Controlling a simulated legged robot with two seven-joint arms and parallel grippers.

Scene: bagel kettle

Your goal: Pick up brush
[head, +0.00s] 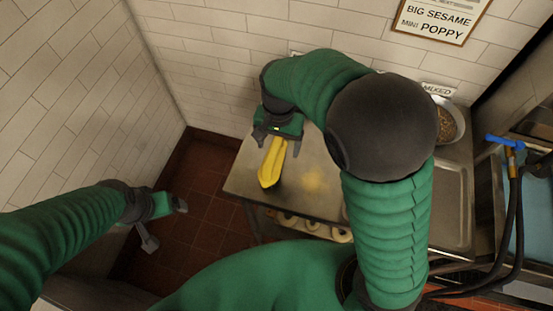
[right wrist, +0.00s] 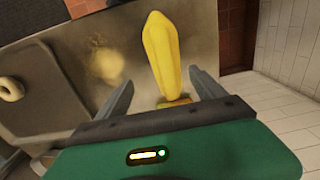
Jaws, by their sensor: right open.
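A yellow, elongated object (head: 270,165), which I take to be the brush, is at the left part of the metal table (head: 245,178). It also shows in the right wrist view (right wrist: 161,55), pointing away from the palm. My right gripper (head: 279,147) is above the table, open, with one finger on each side of the yellow object. In the right wrist view the fingers (right wrist: 162,82) stand apart from it; its near end is low between them. My left gripper (head: 167,227) is over the floor at the left, its fingers apart and empty.
A yellow powdery patch (head: 313,181) lies on the table. Several bagels (head: 312,226) sit below its front edge. A metal tray (head: 452,235) and a bowl of topping (head: 447,125) are at the right. Tiled walls (head: 60,100) bound the back and left. My right arm hides the table's middle.

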